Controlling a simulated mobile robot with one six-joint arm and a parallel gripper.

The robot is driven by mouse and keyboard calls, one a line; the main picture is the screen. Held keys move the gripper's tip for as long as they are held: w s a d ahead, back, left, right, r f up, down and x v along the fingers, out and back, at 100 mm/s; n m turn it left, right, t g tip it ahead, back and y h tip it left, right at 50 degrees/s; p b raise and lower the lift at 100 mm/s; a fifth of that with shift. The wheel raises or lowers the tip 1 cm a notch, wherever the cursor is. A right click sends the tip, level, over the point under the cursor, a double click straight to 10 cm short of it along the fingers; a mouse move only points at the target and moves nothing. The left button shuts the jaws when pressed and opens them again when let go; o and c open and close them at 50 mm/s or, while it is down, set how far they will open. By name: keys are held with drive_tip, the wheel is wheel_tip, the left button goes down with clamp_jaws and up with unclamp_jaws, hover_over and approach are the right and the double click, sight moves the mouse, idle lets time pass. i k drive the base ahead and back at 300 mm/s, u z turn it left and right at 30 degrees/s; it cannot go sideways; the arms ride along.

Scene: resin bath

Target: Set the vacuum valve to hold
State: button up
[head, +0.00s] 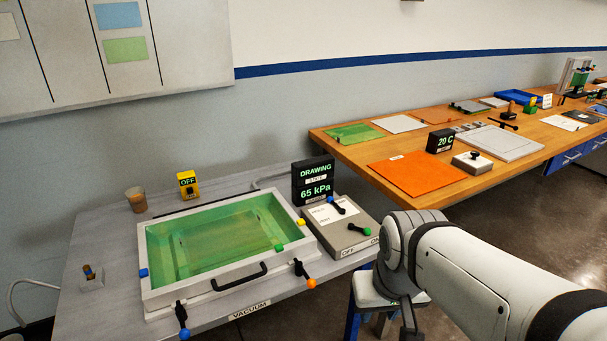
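The vacuum valve appears to be the dark lever with a blue knob (335,205) on the white label plate of a grey control box (345,240). Its blue knob points up and left; the small print around it is too small to read surely. A second dark lever with a green knob (360,230) sits in front of it, above OFF and ON marks. A black display (313,181) behind the box reads DRAWING and 65 kPa. My gripper (408,332) hangs at the bottom edge, right of the box and apart from it. Its fingers are mostly out of frame.
A green-windowed bath (215,240) with a black front handle and colored clamps stands left of the box. A yellow OFF box (188,184), a brown cup (136,199) and a small block (91,278) share its grey bench. A stool (372,292) stands beneath my wrist. A wooden table (440,135) is behind.

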sight(330, 200)
drive_tip(key=u, duration=0.2)
drive_tip(key=i, duration=0.9)
drive_tip(key=z, duration=0.4)
